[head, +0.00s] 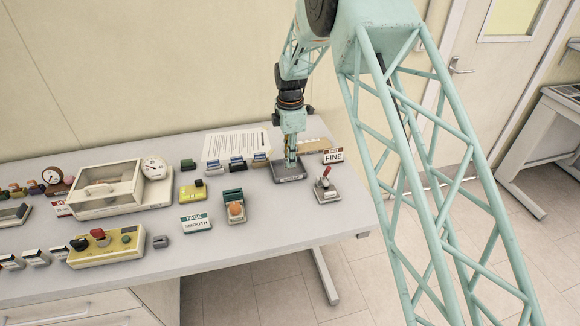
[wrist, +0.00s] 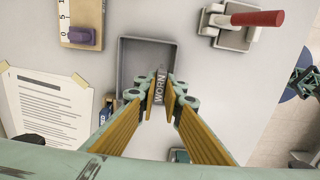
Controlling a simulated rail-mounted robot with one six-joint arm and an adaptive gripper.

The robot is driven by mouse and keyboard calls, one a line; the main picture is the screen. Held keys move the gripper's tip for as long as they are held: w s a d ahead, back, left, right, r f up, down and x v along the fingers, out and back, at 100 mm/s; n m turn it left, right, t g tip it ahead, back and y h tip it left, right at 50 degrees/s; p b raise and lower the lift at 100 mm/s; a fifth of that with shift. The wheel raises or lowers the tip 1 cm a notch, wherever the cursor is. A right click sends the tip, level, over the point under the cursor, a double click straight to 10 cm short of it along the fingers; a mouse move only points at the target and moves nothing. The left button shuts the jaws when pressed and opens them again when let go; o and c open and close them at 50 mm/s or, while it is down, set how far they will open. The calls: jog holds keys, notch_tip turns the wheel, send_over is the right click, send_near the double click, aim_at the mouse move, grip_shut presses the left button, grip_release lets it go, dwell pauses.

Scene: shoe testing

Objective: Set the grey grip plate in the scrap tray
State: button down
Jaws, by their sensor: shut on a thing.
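My gripper (head: 290,163) reaches down over the small grey scrap tray (head: 291,179) at the right part of the table. In the wrist view, my gripper's yellow-padded fingers (wrist: 160,92) are shut on a narrow grey piece marked WORN, the grey grip plate (wrist: 160,88). The scrap tray (wrist: 124,62) is right below and beyond the fingertips, and its visible floor is bare. The plate appears over the tray's near part. I cannot tell whether it touches the floor. The fingers hide the tray's near end.
A red-handled lever device (head: 326,190) and a FINE card (head: 333,157) stand right of the tray. A printed sheet (head: 235,146) lies behind left. A green device with an orange knob (head: 235,208) stands front left. Table surface directly in front of the tray is clear.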

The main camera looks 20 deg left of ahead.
jog(key=shift+f, duration=1.65)
jog(key=shift+f, duration=0.15)
jog(key=c, duration=3)
grip_release()
jog(key=shift+r, duration=0.2)
jog(key=shift+r, duration=5.95)
jog(key=shift+d+r, duration=0.1)
jog(key=shift+r, duration=0.05)
